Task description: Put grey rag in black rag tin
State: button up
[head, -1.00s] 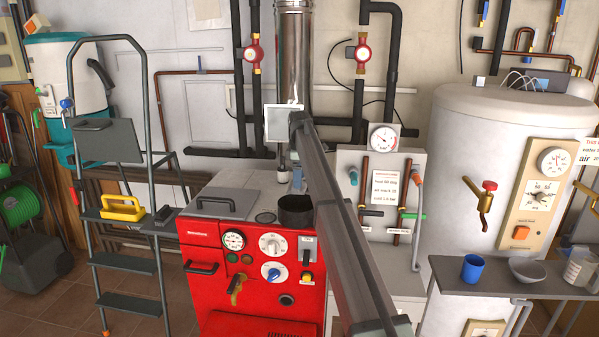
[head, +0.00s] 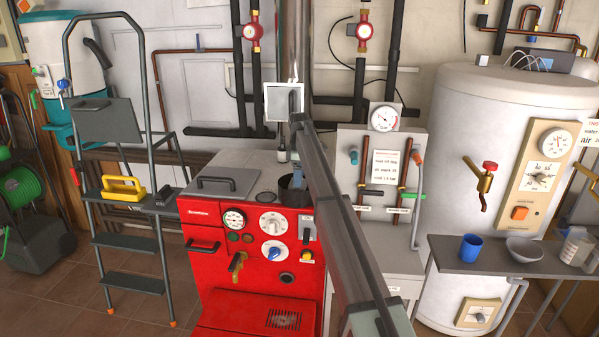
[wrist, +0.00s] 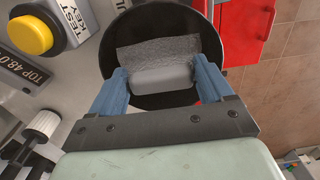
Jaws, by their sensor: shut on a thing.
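The grey rag (wrist: 160,55) is a crumpled grey cloth between the two blue fingers of my gripper (wrist: 163,82) in the wrist view. My gripper is shut on it. The round black rag tin (wrist: 150,17) lies directly beyond the rag, and its opening surrounds the rag in the picture. In the head view the tin (head: 292,195) stands on the red boiler's top, partly behind my arm. My gripper (head: 297,178) shows there just at the tin's mouth. I cannot tell whether the rag is below the rim. The rag is hidden in the head view.
The red boiler (head: 215,265) has a grey handled lid (head: 222,182) left of the tin. A metal flue pipe rises behind. A grey panel with a gauge (head: 384,118) stands to the right. A yellow button (wrist: 30,35) is near the tin in the wrist view.

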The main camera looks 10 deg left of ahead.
dwell(0.3)
jog(key=o, duration=0.8)
jog(key=shift+r, duration=3.45)
